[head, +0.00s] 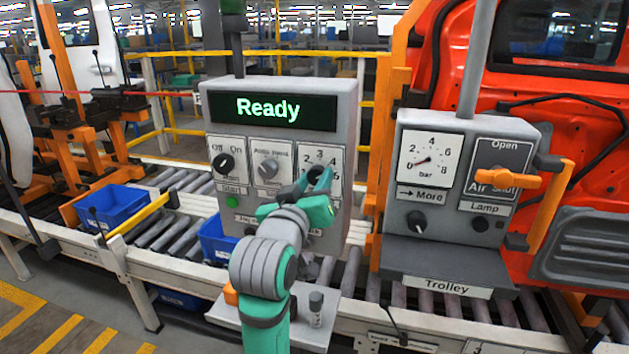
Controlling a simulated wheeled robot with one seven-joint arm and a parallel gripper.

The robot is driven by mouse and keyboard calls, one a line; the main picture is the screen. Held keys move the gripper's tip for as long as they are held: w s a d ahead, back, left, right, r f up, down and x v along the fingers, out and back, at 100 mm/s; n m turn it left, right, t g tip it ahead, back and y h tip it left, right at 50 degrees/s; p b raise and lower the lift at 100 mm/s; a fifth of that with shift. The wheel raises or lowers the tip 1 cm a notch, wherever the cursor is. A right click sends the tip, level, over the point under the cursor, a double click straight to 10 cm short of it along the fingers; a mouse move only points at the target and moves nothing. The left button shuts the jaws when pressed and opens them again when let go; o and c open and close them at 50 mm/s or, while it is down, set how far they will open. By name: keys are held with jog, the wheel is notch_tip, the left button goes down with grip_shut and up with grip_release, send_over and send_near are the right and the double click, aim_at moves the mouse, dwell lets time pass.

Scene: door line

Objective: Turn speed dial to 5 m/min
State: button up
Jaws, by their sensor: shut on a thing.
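The speed dial (316,172) is a dark knob at the upper right of the grey control box (349,112), on a white plate with the figures 2, 3 and 4 visible. My gripper (314,182) is at this dial and shut on it. My gripper and wrist cover the lower part of the dial plate, so the pointer and the remaining figures cannot be read. The display (268,108) above reads "Ready" in green.
Left on the box are an Off/On knob (225,163), a middle selector knob (268,168) and a green Start button (231,202). The Trolley box (462,130) with gauge and orange lever (508,180) stands right. A small shelf (322,335) and roller conveyor lie below.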

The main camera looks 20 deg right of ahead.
jog(key=m, duration=0.4)
jog(key=shift+a, duration=0.1)
jog(key=shift+m, duration=2)
jog(key=o, duration=1)
jog(key=shift+o, duration=0.2)
jog(key=v, duration=1)
jog(key=shift+s+a, duration=0.25)
jog(key=shift+s, duration=0.05)
